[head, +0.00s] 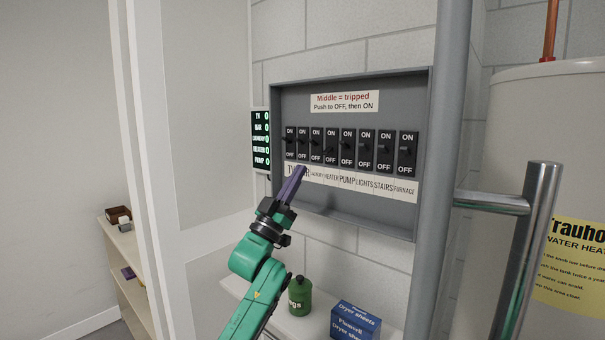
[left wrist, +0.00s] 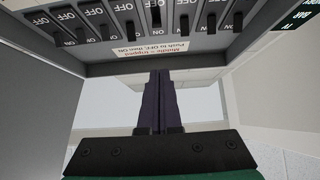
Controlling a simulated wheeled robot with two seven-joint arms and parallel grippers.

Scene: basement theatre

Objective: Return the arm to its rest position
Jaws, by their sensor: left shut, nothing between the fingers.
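My left arm (head: 254,265) is green and reaches up from the bottom of the head view. My left gripper (head: 299,171) is shut and empty. Its dark purple fingers point up at the label strip (head: 345,183) just below the breaker switches. In the left wrist view the two fingers (left wrist: 160,75) lie together with nothing between them, and the breaker switches (left wrist: 155,15) show along the top. The breaker panel (head: 420,200) is a grey recessed box on the wall with a row of several black ON/OFF switches. I cannot tell whether the fingertips touch the panel. My right gripper is out of view.
A green lit display (head: 261,138) hangs left of the panel. A shelf (head: 232,285) below holds a green jug (head: 300,296) and a blue dryer-sheet box (head: 355,320). A metal bar handle (head: 525,250) and a water heater (head: 570,120) stand on the right. A white frame (head: 160,170) is at left.

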